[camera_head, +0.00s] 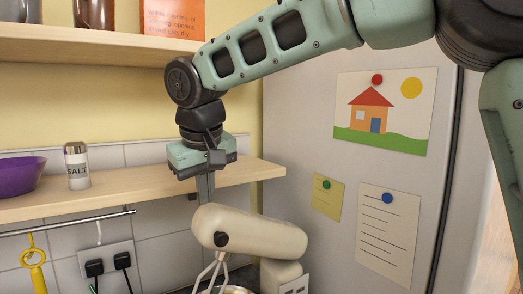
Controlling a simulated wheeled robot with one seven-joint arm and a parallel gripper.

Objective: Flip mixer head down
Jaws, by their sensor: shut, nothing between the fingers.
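The cream mixer's head (250,232) is at the lower middle, with a dark round knob on its near side. It looks close to level in the picture, sloping slightly down to the right. A pale wire whisk (212,272) hangs from its left end over a metal bowl (236,290), which is mostly cut off by the bottom edge. My gripper (205,192) points down, shut and empty, with its fingertips at the top left end of the head. I cannot tell if they touch it.
A wooden shelf (120,190) runs behind my gripper, with a salt shaker (77,166) and a purple bowl (20,176) on it. A rail (70,224) and plugged sockets (107,264) are below. The fridge (310,150) closes off the right side.

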